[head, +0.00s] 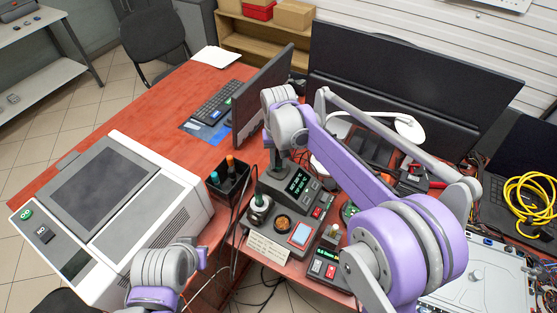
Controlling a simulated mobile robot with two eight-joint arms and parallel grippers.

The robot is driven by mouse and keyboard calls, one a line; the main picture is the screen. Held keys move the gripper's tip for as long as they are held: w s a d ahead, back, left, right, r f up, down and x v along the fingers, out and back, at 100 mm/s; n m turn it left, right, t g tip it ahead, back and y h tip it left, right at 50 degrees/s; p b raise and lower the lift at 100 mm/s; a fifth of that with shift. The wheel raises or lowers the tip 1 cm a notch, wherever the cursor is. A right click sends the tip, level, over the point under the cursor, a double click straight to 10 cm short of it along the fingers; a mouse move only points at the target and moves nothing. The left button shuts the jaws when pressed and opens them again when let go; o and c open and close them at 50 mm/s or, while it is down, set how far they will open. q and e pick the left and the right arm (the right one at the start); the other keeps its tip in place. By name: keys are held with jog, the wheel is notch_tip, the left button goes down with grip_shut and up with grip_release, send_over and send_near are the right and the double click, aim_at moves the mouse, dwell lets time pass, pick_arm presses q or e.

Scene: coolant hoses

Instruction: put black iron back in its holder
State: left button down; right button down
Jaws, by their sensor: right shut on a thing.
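My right arm reaches in from the right and bends down over the soldering station (297,184), which has a lit display. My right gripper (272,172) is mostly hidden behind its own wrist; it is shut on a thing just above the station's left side. A dark upright shape there may be the black iron, but I cannot make out its outline. A round holder-like part (260,207) sits right below it. I cannot tell whether iron and holder touch. My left gripper (200,257) is at the bottom left, its fingers not clear, away from the station.
A black box (231,181) with blue and orange handles stands left of the station. A second unit (326,264) sits in front. A large white machine (115,210) fills the left. Monitors (400,85) stand behind. Loose cables hang at the front edge.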

dwell(0.3)
jog(key=shift+c, duration=0.4)
grip_release()
jog(key=shift+f, duration=0.1)
pick_arm(q)
jog(key=shift+w+r+p, duration=0.3)
jog(key=shift+r+p, duration=0.4)
jog(key=shift+r, duration=0.2)
jog(key=shift+w+r+p, duration=0.3)
jog(key=shift+r+p, duration=0.35)
jog(key=shift+r, duration=0.2)
pick_arm(e)
jog(key=shift+r, duration=2.8)
jog(key=shift+r, duration=0.65)
jog(key=shift+r+p, duration=1.25)
jog(key=shift+r, duration=1.15)
pick_arm(q)
jog(key=shift+t, duration=0.3)
jog(key=r, duration=0.1)
jog(key=w+r, duration=0.1)
jog(key=r, duration=0.1)
jog(key=shift+w+r, duration=0.35)
jog(key=shift+w, duration=0.05)
pick_arm(e)
jog(key=shift+f, duration=0.1)
